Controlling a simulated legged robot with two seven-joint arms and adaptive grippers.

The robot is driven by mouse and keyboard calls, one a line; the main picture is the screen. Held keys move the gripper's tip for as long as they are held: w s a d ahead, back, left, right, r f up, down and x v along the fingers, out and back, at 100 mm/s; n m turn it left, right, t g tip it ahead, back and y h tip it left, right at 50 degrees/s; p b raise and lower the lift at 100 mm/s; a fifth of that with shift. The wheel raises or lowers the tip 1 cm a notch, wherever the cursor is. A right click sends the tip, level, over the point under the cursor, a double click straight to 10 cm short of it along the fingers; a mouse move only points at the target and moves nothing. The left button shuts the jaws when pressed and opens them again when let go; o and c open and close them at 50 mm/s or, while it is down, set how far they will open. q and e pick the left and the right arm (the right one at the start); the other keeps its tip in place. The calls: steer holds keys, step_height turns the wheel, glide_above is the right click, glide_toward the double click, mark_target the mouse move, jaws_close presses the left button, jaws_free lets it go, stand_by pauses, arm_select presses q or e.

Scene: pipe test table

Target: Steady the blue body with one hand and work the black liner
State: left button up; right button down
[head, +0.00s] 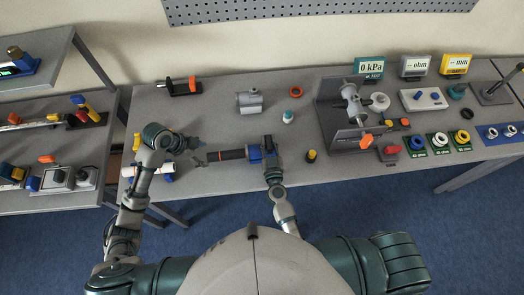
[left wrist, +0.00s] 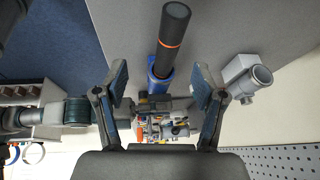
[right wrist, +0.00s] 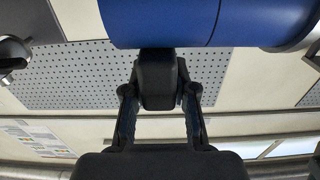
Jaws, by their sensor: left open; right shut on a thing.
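The blue body (head: 255,154) is held level above the front of the table in the head view. The black liner (head: 230,154) sticks out of its left end. In the left wrist view the black liner (left wrist: 174,28) carries a thin orange ring and runs into the blue body (left wrist: 160,84). My right gripper (head: 268,152) is shut at the right part of the body; in the right wrist view its closed fingers (right wrist: 160,75) meet the blue body (right wrist: 200,22), the contact partly hidden. My left gripper (head: 199,151) is open and empty, just left of the liner's free end.
A grey pipe fitting (head: 249,101) stands behind on the table (head: 220,120). A dark stand with a valve assembly (head: 355,110) is to the right. A small yellow-and-black piece (head: 311,155) lies right of my right gripper. A white piece (head: 160,176) lies under my left arm.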

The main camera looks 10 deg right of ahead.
mark_target(214, 155)
arm_select(q)
steer(key=shift+m+t, duration=0.3)
steer(key=shift+m, duration=0.2)
steer(key=x, duration=0.7)
steer(key=w+x, duration=0.1)
steer(key=x, duration=0.2)
steer(key=shift+w+a+f, duration=0.15)
steer(key=shift+f, duration=0.2)
steer(key=c, duration=1.3)
steer(key=shift+o, duration=0.2)
steer(key=shift+a, duration=3.15)
step_height(214, 155, up, 8)
